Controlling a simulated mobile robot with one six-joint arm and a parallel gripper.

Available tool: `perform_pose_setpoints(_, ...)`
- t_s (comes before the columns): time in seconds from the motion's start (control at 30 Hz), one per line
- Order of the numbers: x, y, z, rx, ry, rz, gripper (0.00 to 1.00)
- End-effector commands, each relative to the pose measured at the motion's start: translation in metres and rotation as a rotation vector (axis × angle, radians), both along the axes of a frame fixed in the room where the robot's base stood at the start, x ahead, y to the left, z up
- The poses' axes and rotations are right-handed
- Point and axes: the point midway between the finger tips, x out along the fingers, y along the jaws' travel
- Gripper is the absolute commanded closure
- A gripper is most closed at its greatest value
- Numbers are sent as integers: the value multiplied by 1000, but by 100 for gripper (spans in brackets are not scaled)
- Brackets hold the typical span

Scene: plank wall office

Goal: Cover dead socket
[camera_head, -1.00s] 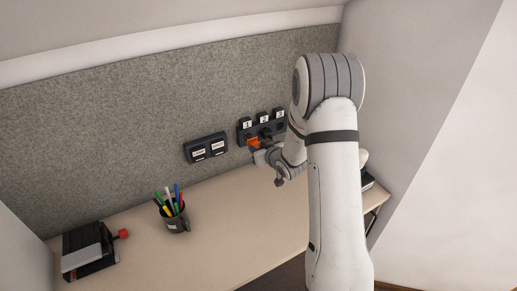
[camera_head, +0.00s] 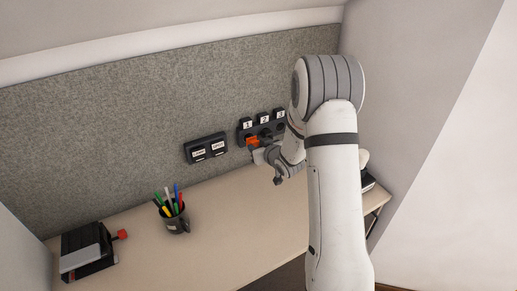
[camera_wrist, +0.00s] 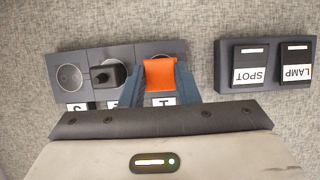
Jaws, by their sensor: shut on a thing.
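A dark socket strip (camera_wrist: 117,52) is fixed to the grey wall panel, with labels 1, 2 and 3. It also shows in the head view (camera_head: 243,138). An orange cover (camera_wrist: 160,75) is over the place of socket 1; it shows in the head view too (camera_head: 252,141). My gripper (camera_wrist: 161,90) is shut on the orange cover, one finger on each side. I cannot tell whether the cover is fully seated. A black plug (camera_wrist: 108,74) sits in socket 2, close beside one finger. Socket 3 (camera_wrist: 69,77) is bare.
A switch box (camera_head: 206,148) labelled SPOT and LAMP is beside the strip. On the desk (camera_head: 235,220) stand a pen cup (camera_head: 176,221) and a black and grey device (camera_head: 87,252) with a red knob. The desk's middle is clear.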

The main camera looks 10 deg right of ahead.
Motion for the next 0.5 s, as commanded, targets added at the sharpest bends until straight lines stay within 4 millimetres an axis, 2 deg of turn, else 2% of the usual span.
perform_pose_setpoints(0.5, 13, 4, 0, 0, -1, 0, 94)
